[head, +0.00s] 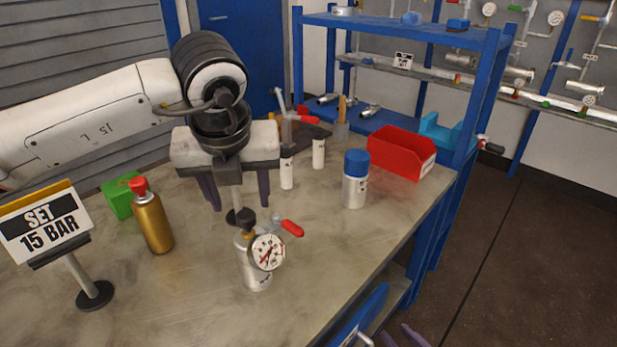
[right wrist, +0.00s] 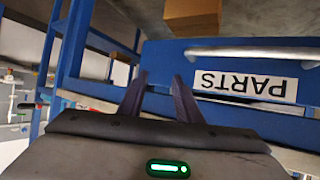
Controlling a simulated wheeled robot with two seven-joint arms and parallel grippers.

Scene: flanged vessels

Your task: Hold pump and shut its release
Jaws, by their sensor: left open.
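The pump (head: 257,272) appears to be the silver cylinder standing upright on the bench, with a round white gauge (head: 267,252) and a black knob on top. Its release (head: 291,228) appears to be the red-handled lever at its upper right; its exact setting is hard to tell. My left gripper (head: 240,207) is open above and slightly behind the pump, fingers pointing down, apart from its body. My right gripper (right wrist: 160,78) is open and empty, low beside the bench in front of a blue drawer; its fingertips (head: 402,334) show at the head view's bottom edge.
A sign reading SET 15 BAR (head: 45,225), a gold bottle (head: 153,222) and a green box (head: 121,196) stand left. A blue-capped bottle (head: 354,185) and a red bin (head: 401,153) stand right. The drawer (right wrist: 240,75) is labelled PARTS.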

